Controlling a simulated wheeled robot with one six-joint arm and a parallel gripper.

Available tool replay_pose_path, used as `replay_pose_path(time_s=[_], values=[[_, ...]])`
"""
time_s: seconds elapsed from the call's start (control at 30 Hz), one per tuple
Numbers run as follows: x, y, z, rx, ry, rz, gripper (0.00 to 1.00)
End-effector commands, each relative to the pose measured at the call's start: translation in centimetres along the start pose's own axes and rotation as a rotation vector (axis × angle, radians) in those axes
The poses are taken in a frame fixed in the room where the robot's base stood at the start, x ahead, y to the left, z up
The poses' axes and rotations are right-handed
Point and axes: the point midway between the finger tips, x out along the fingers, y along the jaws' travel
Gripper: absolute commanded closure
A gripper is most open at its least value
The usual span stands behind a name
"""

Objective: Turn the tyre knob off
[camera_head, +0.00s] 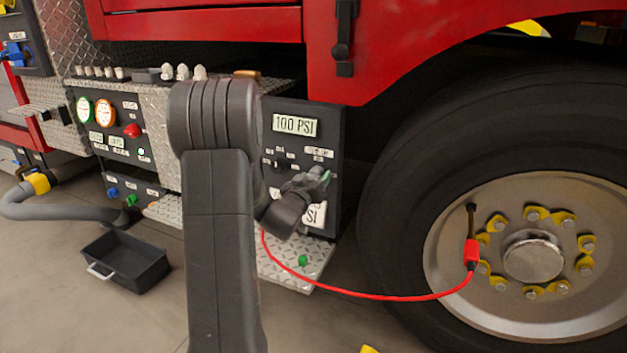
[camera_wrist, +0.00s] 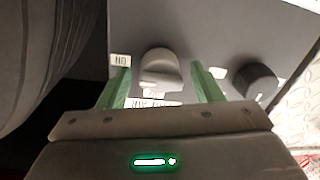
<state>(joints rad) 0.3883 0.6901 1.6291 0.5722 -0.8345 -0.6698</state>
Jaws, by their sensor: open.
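In the wrist view, a light grey knob (camera_wrist: 160,66) sits on a dark panel, between the two green fingers of my open gripper (camera_wrist: 160,76). I see a gap on each side of it. An upside-down "ON" label (camera_wrist: 120,60) is left of the knob. Another label below it is partly hidden and unreadable, so I cannot confirm it is the tyre knob. In the head view, my gripper (camera_head: 320,176) is at the dark panel (camera_head: 331,120) with the "100 PSI" display; it hides the knob there.
A black knob (camera_wrist: 255,82) is right of the gripper in the wrist view. A large tyre (camera_head: 390,215) stands close to the panel's right. A red hose (camera_head: 372,297) runs from the panel area to the wheel. A black tray (camera_head: 126,262) lies on the floor at left.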

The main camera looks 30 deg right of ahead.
Motion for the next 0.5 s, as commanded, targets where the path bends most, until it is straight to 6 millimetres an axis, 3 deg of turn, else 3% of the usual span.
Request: replay_pose_path(time_s=[0.13,0.33,0.5], values=[[-0.02,0.0,-0.02,0.0,0.0,0.0,0.43],[-0.03,0.03,-0.02,0.001,0.0,0.001,0.81],[-0.04,0.07,-0.04,-0.002,0.0,0.001,0.81]])
